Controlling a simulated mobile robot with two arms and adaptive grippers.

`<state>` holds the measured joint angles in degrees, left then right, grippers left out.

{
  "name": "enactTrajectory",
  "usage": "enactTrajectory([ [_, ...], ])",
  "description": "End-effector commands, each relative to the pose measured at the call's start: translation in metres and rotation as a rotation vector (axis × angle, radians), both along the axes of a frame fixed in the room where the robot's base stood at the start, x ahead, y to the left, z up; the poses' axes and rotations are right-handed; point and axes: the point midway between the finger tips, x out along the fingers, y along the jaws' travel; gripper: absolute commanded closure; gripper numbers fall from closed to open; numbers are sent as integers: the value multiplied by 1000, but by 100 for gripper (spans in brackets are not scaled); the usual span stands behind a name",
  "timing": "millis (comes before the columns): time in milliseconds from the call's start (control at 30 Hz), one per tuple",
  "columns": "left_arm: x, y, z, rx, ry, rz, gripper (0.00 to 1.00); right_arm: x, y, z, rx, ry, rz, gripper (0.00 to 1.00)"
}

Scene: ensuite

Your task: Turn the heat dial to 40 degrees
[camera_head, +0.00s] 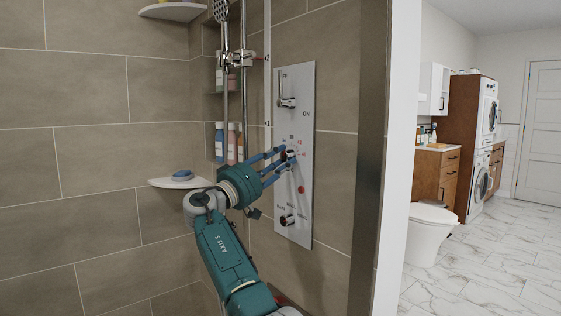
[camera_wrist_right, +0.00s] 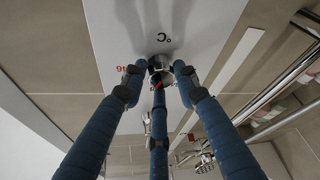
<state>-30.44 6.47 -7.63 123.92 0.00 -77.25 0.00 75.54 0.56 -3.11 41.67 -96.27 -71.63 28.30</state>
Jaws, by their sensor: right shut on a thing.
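The shower control panel (camera_head: 308,120) is a tall pale plate on the tiled wall, with a lever at its top marked ON. The heat dial (camera_head: 289,154) is a small metal knob at mid-panel with red numbers around it. My right gripper (camera_head: 285,158) has its blue fingers closed around this dial. In the right wrist view the dial (camera_wrist_right: 160,66) sits between the three fingertips, with a red mark near it and a °C sign on the panel. The dial's exact setting cannot be read. My left gripper is not in view.
A lower knob (camera_head: 287,220) and a red spot (camera_head: 301,189) are on the same panel. A vertical shower rail (camera_head: 243,80) and bottles (camera_head: 231,143) in a niche stand to the left. A corner shelf (camera_head: 180,182) holds a blue item. A wall edge (camera_head: 372,130) stands right of the panel.

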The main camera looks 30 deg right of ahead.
Motion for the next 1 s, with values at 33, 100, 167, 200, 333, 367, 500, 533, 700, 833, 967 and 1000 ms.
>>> enactTrajectory([
  [33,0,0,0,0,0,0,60,1,0,-4,4,3,1,96],
  [100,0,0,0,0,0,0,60,1,0,-4,5,5,1,96],
  [167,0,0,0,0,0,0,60,1,0,-4,5,5,1,96],
  [200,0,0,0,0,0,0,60,1,0,-4,5,6,0,96],
  [333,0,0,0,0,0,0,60,1,0,-4,4,6,1,53],
  [367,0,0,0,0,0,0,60,1,0,-4,4,5,0,53],
  [500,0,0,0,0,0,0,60,1,0,-2,3,4,0,53],
  [533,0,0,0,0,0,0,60,0,0,-2,3,4,0,53],
  [700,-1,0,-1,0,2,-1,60,-1,7,-4,2,3,1,53],
  [833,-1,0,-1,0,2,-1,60,-5,26,-10,1,4,4,53],
  [967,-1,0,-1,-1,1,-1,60,-12,53,-19,2,4,5,53],
  [1000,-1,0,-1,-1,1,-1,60,-14,61,-21,1,4,4,53],
])
